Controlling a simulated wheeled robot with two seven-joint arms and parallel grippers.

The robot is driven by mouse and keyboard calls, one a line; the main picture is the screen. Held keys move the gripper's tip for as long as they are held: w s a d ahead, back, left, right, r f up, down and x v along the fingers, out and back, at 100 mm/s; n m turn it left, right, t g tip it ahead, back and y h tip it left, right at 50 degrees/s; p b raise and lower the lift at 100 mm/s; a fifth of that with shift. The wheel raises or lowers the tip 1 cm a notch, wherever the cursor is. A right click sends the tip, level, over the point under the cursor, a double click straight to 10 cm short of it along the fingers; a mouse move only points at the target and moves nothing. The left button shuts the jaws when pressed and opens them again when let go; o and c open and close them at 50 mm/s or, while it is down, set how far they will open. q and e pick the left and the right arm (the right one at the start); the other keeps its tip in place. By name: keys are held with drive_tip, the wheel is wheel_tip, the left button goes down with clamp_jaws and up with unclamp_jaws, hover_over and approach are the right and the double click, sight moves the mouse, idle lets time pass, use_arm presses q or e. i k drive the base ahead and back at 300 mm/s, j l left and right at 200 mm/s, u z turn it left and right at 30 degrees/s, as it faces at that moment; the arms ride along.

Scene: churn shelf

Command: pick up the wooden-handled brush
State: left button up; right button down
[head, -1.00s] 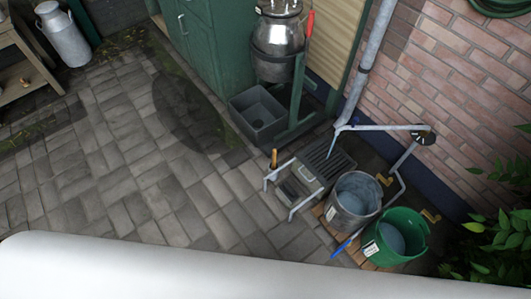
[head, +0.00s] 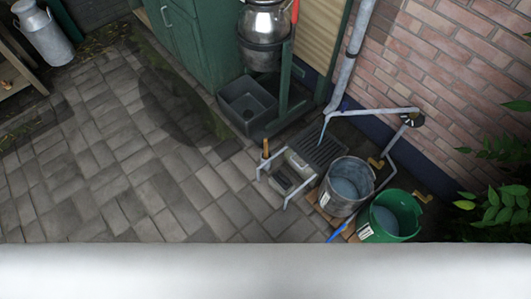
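An upright brownish wooden handle (head: 265,148), likely that of the wooden-handled brush, stands at the left end of a small grey rack (head: 284,178) on the paving in the head view. The lower part of it is hidden or too small to make out. A blue-handled tool (head: 340,231) lies by the buckets; its far end is hidden. Neither of my grippers is in view.
A metal bucket (head: 326,203) and a green bucket (head: 418,212) stand right of the rack, near the brick wall. A grey basin (head: 222,103) and a steel churn (head: 265,20) are behind. Open paving (head: 130,180) lies to the left. A white surface covers the bottom edge.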

sight(266, 140)
drive_tip(key=i+j, duration=0.2)
drive_tip(key=j, duration=0.15)
drive_tip(key=i+j, duration=0.2)
drive_tip(key=j, duration=0.2)
drive_tip(key=i+j, duration=0.2)
drive_tip(key=j, duration=0.15)
